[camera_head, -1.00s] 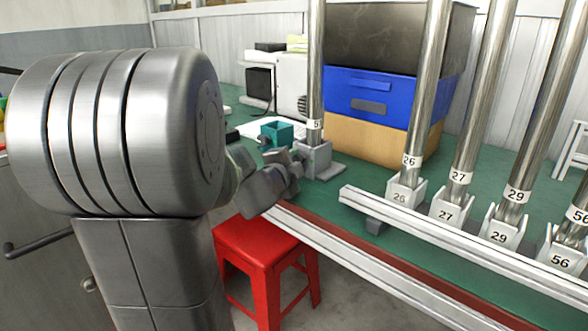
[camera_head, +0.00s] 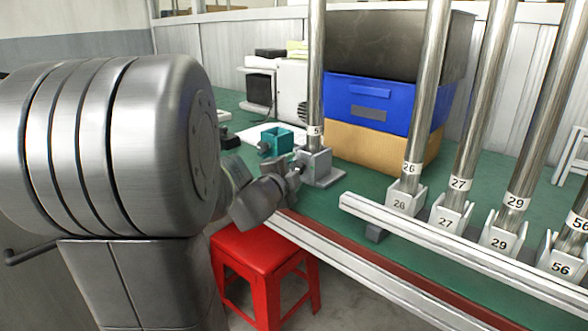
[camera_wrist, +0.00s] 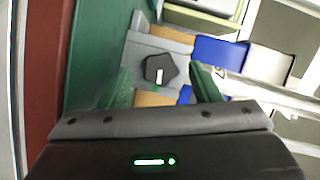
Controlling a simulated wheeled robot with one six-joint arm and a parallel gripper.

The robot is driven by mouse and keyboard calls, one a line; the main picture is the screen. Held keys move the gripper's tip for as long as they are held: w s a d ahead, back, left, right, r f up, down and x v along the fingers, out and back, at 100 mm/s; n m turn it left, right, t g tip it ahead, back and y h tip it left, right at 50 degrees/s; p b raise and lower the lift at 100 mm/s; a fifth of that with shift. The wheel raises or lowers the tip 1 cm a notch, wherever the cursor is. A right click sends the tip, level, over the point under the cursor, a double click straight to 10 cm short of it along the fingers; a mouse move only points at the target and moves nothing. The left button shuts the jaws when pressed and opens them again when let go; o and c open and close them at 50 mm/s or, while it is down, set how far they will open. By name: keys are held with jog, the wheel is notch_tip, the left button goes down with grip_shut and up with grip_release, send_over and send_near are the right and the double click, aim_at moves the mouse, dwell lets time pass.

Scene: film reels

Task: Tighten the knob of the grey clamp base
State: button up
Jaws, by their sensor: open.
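The grey clamp base (camera_head: 318,165) stands near the front edge of the green bench and holds an upright metal pole (camera_head: 315,60). It also shows in the wrist view (camera_wrist: 140,51). Its dark lobed knob (camera_wrist: 160,68) faces the wrist camera and has a white mark pointing down in the picture, close to a small green mark. My gripper (camera_head: 284,184) is in front of the knob at the bench edge. In the wrist view its two green fingers are spread, one on each side of the knob, with gaps and nothing held.
A teal clamp (camera_head: 277,140) sits left of the grey base. Blue (camera_head: 390,104) and tan (camera_head: 372,145) boxes are stacked behind it. A metal rail (camera_head: 440,238) and numbered pole bases are on the right. A red stool (camera_head: 262,248) stands below the bench edge.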

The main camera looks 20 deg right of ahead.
jog(key=p+v, duration=0.3)
jog(key=v, duration=0.9)
jog(key=shift+w+r+p, duration=0.1)
jog(key=shift+p, duration=0.3)
jog(key=w+a+f+n+g+h+p, duration=0.1)
jog(key=w+a+n+g+h+p, duration=0.35)
jog(key=n+p, duration=0.55)
jog(key=shift+m, duration=0.3)
jog(key=x, duration=0.9)
jog(key=b+x, duration=0.1)
jog(key=x, duration=0.4)
jog(key=shift+s+d+f, duration=0.25)
jog(key=shift+s+d, duration=0.05)
jog(key=shift+d, duration=0.1)
